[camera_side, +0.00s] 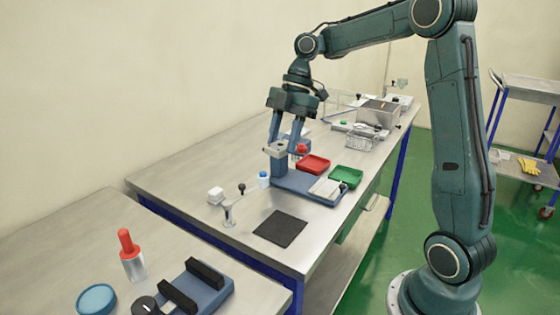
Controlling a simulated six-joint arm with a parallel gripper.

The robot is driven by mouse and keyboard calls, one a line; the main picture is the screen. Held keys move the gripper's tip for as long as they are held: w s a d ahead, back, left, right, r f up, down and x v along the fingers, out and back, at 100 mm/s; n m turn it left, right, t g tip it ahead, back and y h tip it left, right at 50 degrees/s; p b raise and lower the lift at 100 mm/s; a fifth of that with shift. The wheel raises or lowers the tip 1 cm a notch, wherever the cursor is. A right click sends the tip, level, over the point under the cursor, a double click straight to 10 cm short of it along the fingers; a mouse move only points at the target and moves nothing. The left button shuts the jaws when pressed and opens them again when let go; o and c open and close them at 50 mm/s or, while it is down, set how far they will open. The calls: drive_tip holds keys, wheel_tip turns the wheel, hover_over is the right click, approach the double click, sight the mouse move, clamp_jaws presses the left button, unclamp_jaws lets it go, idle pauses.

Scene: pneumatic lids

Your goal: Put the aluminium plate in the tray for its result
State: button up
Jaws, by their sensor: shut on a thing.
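My gripper (284,149) points down over a blue bench device (296,182) on the long steel table. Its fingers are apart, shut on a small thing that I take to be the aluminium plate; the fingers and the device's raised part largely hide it. A red tray (314,163) lies just right of the gripper. A green tray (346,176) lies further right and nearer the front. Both trays look empty. A pale flat piece (326,187) lies on the right end of the blue device; I cannot tell what it is.
A red knob (302,149) stands close to the gripper. A blue-capped bottle (263,179), a white block (216,195) and a small stand (228,213) are to the left. A dark mat (280,229) lies in front. A metal box (379,113) and wire basket (361,139) stand behind.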

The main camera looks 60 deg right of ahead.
drive_tip(key=w+d+m+t+h, duration=0.1)
drive_tip(key=w+d+m+t, duration=0.2)
drive_tip(key=d, duration=0.4)
drive_tip(key=w+d+m, duration=0.2)
drive_tip(key=d+m, duration=0.3)
drive_tip(key=d, duration=0.1)
drive_tip(key=m+h, duration=0.4)
drive_tip(key=m, duration=0.5)
hover_over(312, 166)
drive_tip(key=s, duration=0.1)
drive_tip(key=shift+t, duration=0.4)
wheel_tip(312, 166, down, 15)
drive_tip(key=shift+s+f, duration=0.1)
drive_tip(key=shift+f, duration=0.05)
drive_tip(key=shift+f, duration=2.1)
drive_tip(key=shift+f, duration=0.1)
drive_tip(key=o, duration=0.7)
drive_tip(key=shift+o, duration=0.2)
